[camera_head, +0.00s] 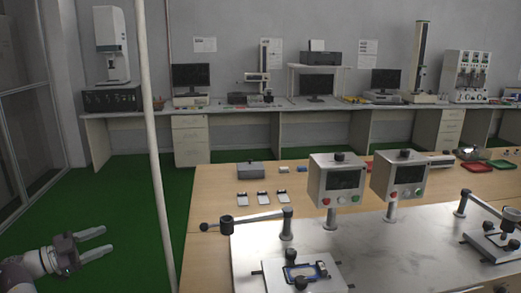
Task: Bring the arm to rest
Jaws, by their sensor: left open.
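My left gripper (97,244) shows at the lower left in the head view, with its arm coming in from the left edge. Its two fingers point right and are spread apart, with nothing between them. It is over the green floor, to the left of the wooden table (208,190) and clear of it. My right gripper does not show.
A thin white pole (153,140) stands between my left gripper and the table. On the table are a pale testing plate (380,240), two control boxes (336,178), a lever handle (245,220) and small items. A long bench (240,106) lines the back wall.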

